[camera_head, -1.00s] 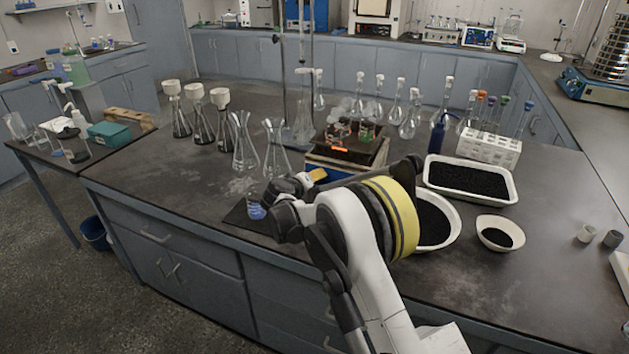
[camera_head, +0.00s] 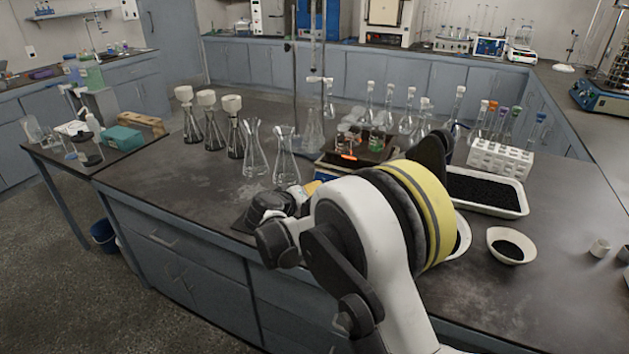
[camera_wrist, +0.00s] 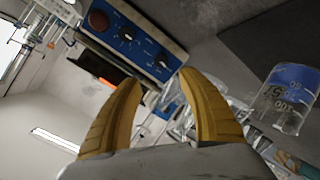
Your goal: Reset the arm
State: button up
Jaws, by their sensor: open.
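My gripper (camera_wrist: 160,100) shows in the wrist view as two yellow curved fingers, apart, with nothing held between them. In the head view my white arm with a yellow band reaches over the bench (camera_head: 160,190), and its links hide most of the gripper; a bit of yellow shows beside the wrist. In the wrist view a blue-fronted device with knobs (camera_wrist: 130,36) is beyond the fingers. A glass beaker with a blue label (camera_wrist: 290,95) is to the right of the fingers, apart from them.
Two empty conical flasks (camera_head: 286,160) stand left of the device. Several stoppered flasks stand behind. A white tray of black granules (camera_head: 515,205), a small bowl (camera_head: 510,257) and a white tube rack (camera_head: 502,160) are at the right. The bench's front left is clear.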

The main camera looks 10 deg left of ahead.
jog(key=s+d+r+m+g, duration=0.1)
jog(key=s+d+r, duration=0.35)
jog(key=d, duration=0.25)
jog(key=s+d+r+m+g+y, duration=0.1)
jog(key=s+d+r+g, duration=0.1)
jog(key=s+d+r, duration=0.35)
jog(key=s+d+r+m+g, duration=0.1)
jog(key=s+d+r, duration=0.1)
jog(key=s+d, duration=0.55)
jog(key=s+d+f+m+y, duration=0.1)
jog(key=s+d, duration=0.3)
jog(key=s, duration=0.7)
jog(key=s+d+f+m+g+y, duration=0.1)
jog(key=s+d, duration=0.3)
jog(key=s, duration=0.8)
jog(key=shift+d+f+m+y, duration=0.2)
jog(key=shift+f+m+y, duration=0.2)
jog(key=shift+f+y, duration=0.25)
